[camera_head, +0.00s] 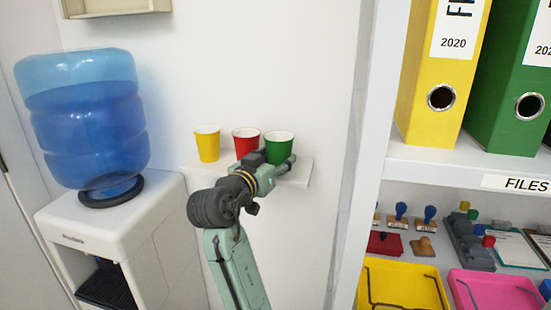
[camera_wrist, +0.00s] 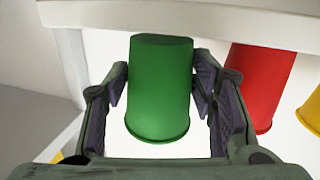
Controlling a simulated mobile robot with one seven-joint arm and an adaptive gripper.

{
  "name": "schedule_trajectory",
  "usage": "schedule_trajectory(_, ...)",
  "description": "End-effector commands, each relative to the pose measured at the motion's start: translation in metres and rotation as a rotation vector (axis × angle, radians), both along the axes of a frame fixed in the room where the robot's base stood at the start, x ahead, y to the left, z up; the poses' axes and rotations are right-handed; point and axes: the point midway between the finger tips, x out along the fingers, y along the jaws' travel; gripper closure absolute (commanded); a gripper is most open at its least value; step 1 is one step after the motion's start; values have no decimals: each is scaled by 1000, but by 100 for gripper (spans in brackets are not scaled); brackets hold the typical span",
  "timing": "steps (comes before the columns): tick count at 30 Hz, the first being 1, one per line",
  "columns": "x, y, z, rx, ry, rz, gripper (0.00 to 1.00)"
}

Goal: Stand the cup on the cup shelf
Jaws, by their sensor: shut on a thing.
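The green cup (camera_head: 279,150) is between the fingers of my gripper (camera_head: 278,165), which is shut on it. In the head view it is upright at the right end of the white cup shelf (camera_head: 303,174). The wrist view is upside down: the green cup (camera_wrist: 159,90) has its wide rim low in the picture, with a finger of my gripper (camera_wrist: 160,90) on each side. Its base overlaps the front edge of the shelf (camera_wrist: 255,22). I cannot tell whether the base touches the shelf.
A red cup (camera_head: 244,144) and a yellow cup (camera_head: 207,145) stand on the shelf, left of the green cup. A water dispenser (camera_head: 105,225) with a blue bottle (camera_head: 85,125) stands at left. A white rack (camera_head: 410,156) with binders, stamps and trays is at right.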

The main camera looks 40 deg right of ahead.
Motion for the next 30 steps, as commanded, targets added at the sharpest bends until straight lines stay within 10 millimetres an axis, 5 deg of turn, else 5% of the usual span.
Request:
schedule_trajectory(14, 0, 1, -11, 0, -1, 1, 61)
schedule_trajectory(15, 0, 1, -10, 0, -1, 0, 47)
schedule_trajectory(23, 0, 1, -9, -1, 0, 0, 30)
schedule_trajectory(30, 0, 1, -9, -1, 0, 0, 29)
